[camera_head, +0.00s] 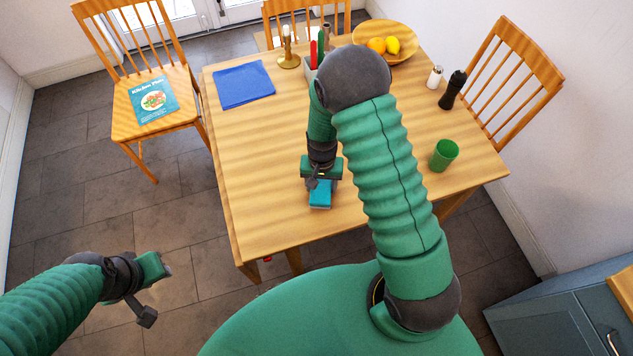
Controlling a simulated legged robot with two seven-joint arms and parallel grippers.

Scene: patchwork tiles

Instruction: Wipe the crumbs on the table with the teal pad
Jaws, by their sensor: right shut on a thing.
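The teal pad (320,195) is at the near part of the wooden table (262,205). My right gripper (320,180) is shut on the pad from above, and the pad is at or close to the tabletop; I cannot tell if it touches. I cannot make out any crumbs; my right arm hides part of the table. My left gripper (150,292) is low at the left, away from the table and over the floor.
A blue cloth (244,84) lies at the table's back left. A candle holder (288,60), a wooden fruit bowl (403,54), a white shaker (434,77), a black pepper mill (452,90) and a green cup (444,155) stand on the table. Chairs surround it; one bears a book (153,99).

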